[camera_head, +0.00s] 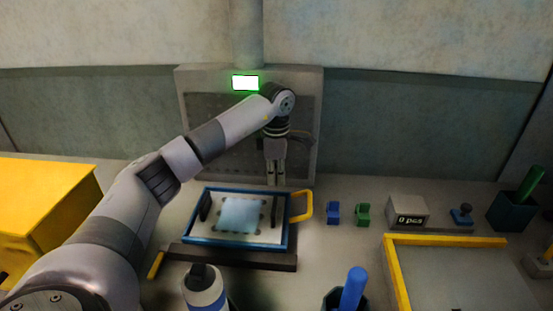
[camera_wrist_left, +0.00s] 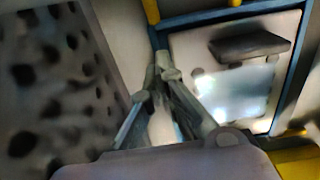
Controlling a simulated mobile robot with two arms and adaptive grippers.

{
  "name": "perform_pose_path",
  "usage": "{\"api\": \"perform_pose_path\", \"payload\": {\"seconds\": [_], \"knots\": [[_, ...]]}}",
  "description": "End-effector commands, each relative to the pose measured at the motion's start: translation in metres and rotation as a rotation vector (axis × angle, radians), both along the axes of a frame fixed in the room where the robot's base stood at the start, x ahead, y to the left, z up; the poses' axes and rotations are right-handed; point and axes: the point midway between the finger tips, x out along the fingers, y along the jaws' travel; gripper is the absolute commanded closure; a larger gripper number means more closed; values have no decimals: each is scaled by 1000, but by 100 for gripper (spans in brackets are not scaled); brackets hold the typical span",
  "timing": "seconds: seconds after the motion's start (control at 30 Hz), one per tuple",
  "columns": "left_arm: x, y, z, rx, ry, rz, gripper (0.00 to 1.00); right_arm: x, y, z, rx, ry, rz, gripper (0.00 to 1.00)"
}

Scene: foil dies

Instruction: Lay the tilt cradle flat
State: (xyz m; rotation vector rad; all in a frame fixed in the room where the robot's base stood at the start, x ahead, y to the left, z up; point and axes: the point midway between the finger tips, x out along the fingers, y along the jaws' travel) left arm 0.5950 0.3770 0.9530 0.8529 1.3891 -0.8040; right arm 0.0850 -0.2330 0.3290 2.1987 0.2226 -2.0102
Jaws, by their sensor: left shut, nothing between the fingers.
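The tilt cradle (camera_head: 288,236) is a blue-framed tray with a yellow handle (camera_head: 301,207) on its right side. It sits on a dark base (camera_head: 230,257) and holds a pale blue shiny sheet (camera_head: 240,215) between dark bars. It looks low over the base; I cannot tell if a slight tilt is left. My left gripper (camera_head: 275,182) is shut and empty, pointing down just behind the cradle's back right corner. In the left wrist view, the fingers (camera_wrist_left: 165,75) are together beside the blue frame (camera_wrist_left: 205,17). My right gripper is not in view.
A grey perforated panel (camera_head: 225,140) with a lit green display stands behind. Blue (camera_head: 333,213) and green (camera_head: 363,214) blocks and a "0 pcs" box (camera_head: 407,211) lie right. A yellow-edged tray (camera_head: 392,270) is front right, a yellow box (camera_head: 45,200) left, a bottle (camera_head: 203,290) in front.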

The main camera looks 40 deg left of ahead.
Motion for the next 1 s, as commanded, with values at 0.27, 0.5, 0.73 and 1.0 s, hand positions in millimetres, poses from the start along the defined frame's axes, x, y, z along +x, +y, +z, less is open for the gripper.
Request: {"api": "perform_pose_path", "payload": {"seconds": [0.27, 0.5, 0.73, 1.0], "knots": [[1, 1, -26, -1, 0, 0, 100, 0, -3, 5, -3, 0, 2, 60], [1, 1, -29, -1, 0, 0, 100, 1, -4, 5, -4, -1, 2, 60], [2, 1, -38, 0, 0, 0, 100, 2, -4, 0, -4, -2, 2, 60], [2, 1, -52, 0, 4, -1, 100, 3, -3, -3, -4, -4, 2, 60]]}}
